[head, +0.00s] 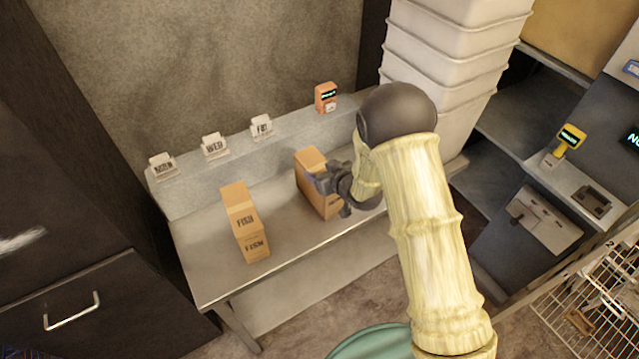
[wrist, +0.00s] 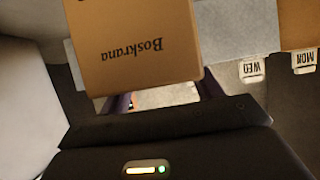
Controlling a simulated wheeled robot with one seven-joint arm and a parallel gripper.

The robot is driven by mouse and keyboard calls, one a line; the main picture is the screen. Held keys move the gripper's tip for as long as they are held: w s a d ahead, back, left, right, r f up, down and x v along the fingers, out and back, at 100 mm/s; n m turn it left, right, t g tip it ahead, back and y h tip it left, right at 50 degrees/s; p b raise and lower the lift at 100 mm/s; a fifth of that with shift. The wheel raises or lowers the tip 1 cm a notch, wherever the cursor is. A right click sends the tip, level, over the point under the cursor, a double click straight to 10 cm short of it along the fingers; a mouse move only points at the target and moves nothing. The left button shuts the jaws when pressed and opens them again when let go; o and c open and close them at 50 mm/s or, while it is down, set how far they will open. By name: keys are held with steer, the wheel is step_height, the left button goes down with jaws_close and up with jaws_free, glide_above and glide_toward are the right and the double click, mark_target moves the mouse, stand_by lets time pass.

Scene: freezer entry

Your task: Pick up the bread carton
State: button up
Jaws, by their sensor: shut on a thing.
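A tan carton (head: 310,163) is at the middle of the steel table in the head view. My gripper (head: 333,192) is shut on it from its right side. The wrist view shows the held carton (wrist: 135,45) close up, with the word "Boskrana" upside down on its face. No word "bread" can be read on it. Whether its base touches the table cannot be told. My fingers are mostly hidden behind the carton in the wrist view. A second tan carton (head: 243,222), marked FISH, stands to the left, apart from my gripper.
The steel table (head: 205,268) has a raised back ledge with day tags, WED (head: 214,147) among them, and an orange device (head: 326,97). Stacked white bins (head: 450,75) stand close behind my arm. A wire basket (head: 595,300) is at lower right. Table between the cartons is clear.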

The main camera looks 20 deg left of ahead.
steer(key=shift+w+r, duration=0.1)
jaws_close()
step_height(320, 180, up, 10)
steer(key=b, duration=0.2)
steer(key=shift+b, duration=0.35)
stand_by(0.4)
